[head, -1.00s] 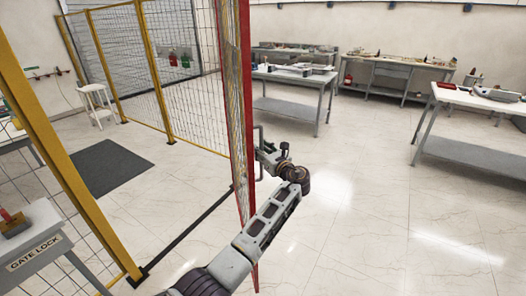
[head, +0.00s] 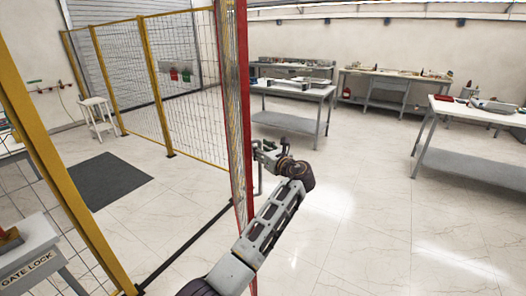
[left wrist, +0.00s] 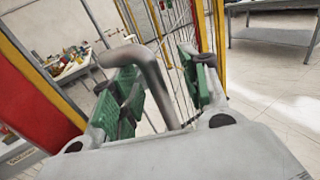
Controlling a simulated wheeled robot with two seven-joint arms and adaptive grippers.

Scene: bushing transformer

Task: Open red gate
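The red gate (head: 246,110), a red frame with mesh, stands nearly edge-on in the middle of the head view, swung out from the yellow fence line. Its grey bar handle (head: 261,181) is on the right side of the frame. My left gripper (head: 264,153) is at this handle. In the left wrist view the bent handle (left wrist: 152,75) passes between the green finger pads of the left gripper (left wrist: 163,90). The pads are apart, with a visible gap between handle and right pad; contact with the left pad is unclear. My right gripper is out of view.
A yellow mesh fence (head: 153,85) and yellow post (head: 55,160) stand left. A stand marked GATE LOCK (head: 28,262) is at lower left. A dark mat (head: 105,182) lies beyond the gateway. Workbenches (head: 470,160) stand right and behind; the floor between is clear.

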